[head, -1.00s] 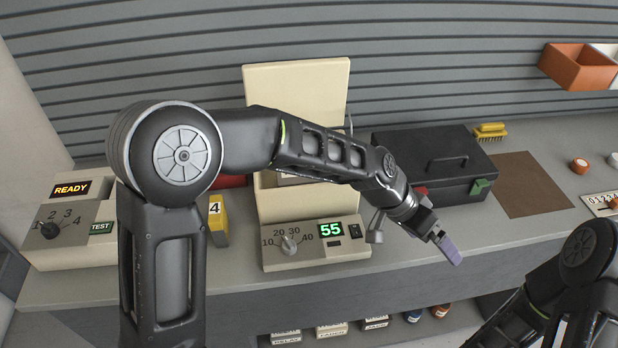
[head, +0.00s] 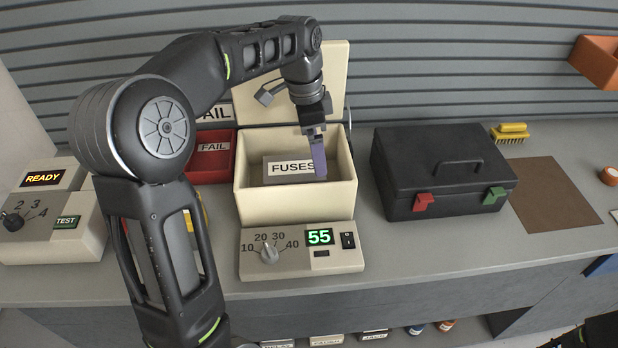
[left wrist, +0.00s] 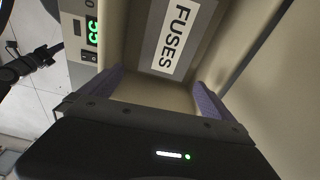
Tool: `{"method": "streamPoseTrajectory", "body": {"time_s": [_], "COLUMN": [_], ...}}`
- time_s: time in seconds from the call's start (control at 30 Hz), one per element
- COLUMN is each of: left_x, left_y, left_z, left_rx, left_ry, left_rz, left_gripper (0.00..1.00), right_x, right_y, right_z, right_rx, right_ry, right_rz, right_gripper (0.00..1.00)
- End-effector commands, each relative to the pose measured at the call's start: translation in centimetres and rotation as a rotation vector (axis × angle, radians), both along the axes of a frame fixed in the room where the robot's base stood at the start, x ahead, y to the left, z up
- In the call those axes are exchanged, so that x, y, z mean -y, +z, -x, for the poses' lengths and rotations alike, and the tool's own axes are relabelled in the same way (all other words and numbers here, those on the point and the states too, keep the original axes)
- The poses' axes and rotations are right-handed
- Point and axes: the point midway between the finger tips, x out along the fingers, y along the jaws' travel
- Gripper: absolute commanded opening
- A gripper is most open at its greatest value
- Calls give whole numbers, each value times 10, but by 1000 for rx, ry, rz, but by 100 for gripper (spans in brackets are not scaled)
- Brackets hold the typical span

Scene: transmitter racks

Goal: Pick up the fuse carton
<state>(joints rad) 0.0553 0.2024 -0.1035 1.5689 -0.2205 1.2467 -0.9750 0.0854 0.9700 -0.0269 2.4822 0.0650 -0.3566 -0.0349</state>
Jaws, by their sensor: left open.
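The fuse carton (head: 275,171) is a grey-brown box with a white FUSES label. It lies inside an open cream bin (head: 295,207) whose lid (head: 334,90) stands raised behind it. In the left wrist view the carton (left wrist: 205,40) shows just beyond the fingers. My left gripper (head: 319,160) points down into the bin at the carton's right side in the head view, hiding part of it. Its purple fingers are apart and empty in the left wrist view (left wrist: 160,90). I cannot tell whether they touch the carton.
A panel with a dial and a green 55 display (head: 302,250) sits before the bin. A red FAIL tray (head: 212,158) is to its left and a black case (head: 440,165) to its right. A brown mat (head: 555,192) lies further right.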

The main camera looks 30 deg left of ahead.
Motion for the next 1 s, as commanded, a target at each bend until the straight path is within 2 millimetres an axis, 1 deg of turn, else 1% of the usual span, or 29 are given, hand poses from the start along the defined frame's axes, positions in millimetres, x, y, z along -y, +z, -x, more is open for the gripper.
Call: {"method": "streamPoseTrajectory", "body": {"time_s": [0.03, 0.1, 0.2, 0.23, 0.3, 0.57, 0.67, 0.83, 1.0], "left_x": [-13, -28, -46, -48, -51, -50, -50, -50, -50], "left_y": [-7, -13, -21, -22, -22, -23, -30, -46, -48], "left_z": [6, 14, 23, 25, 26, 26, 26, 26, 26], "left_rx": [-20, -47, -80, -85, -90, -90, -93, -91, -89], "left_ry": [-11, -30, -52, -55, -60, -60, -61, -60, -59], "left_rz": [-25, -58, -95, -100, -106, -105, -104, -103, -104], "left_gripper": [100, 100, 100, 100, 100, 100, 100, 100, 100], "right_x": [-2, -7, -11, -12, -13, -12, -12, -12, -12], "right_y": [0, 2, 4, 5, 5, 5, 6, 7, 7], "right_z": [0, -1, -2, -2, -2, -2, -2, -2, -2], "right_rx": [0, 3, 5, 5, 6, 5, 5, 5, 5], "right_ry": [-9, -12, -19, -19, -20, -20, -20, -20, -20], "right_rz": [-15, -35, -57, -61, -65, -64, -63, -63, -62], "right_gripper": [0, 0, 0, 0, 0, 0, 0, 0, 0]}}
